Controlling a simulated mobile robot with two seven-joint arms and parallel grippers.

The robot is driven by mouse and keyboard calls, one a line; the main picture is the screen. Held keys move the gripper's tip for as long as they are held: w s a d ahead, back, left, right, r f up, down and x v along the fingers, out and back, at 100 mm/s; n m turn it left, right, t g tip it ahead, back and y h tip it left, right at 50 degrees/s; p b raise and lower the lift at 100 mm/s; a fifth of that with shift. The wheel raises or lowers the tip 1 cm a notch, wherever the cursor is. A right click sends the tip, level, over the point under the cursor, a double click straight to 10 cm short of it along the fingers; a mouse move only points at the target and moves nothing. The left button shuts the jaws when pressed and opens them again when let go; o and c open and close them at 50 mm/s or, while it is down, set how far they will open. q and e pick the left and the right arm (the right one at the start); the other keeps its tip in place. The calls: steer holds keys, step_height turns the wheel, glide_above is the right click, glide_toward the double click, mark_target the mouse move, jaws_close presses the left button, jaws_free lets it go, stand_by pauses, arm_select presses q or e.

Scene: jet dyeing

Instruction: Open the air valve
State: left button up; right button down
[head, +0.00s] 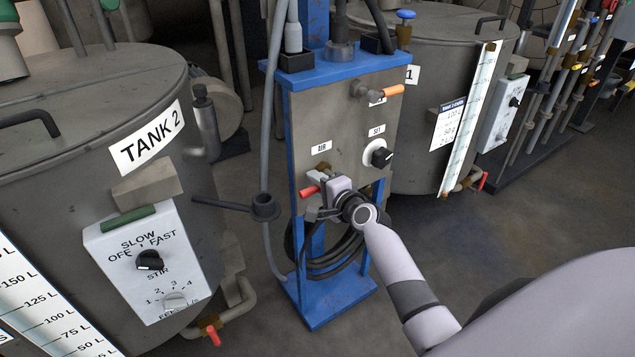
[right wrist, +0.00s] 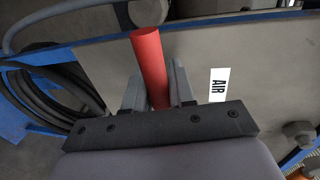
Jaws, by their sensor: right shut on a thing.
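The air valve's red handle (head: 309,191) shows on the grey panel below the AIR label (head: 321,148), with its tip pointing left in the head view. My right gripper (head: 324,194) is at the handle, shut on it. In the right wrist view the red handle (right wrist: 150,66) stands between the two grey fingers of my right gripper (right wrist: 155,90), and its free end reaches past them. The AIR label (right wrist: 218,85) is to the right there. The valve's body is hidden behind my gripper. My left gripper is not in view.
The panel sits on a blue stand (head: 335,300) with a coiled black hose (head: 325,262). Tank 2 (head: 70,130) stands left.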

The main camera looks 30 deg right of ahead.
stand_by(0.4)
steer(key=c, duration=1)
jaws_free()
steer(key=shift+c, duration=0.2)
steer(key=p+v, duration=0.2)
steer(key=v, duration=0.5)
steer(key=shift+r, duration=0.1)
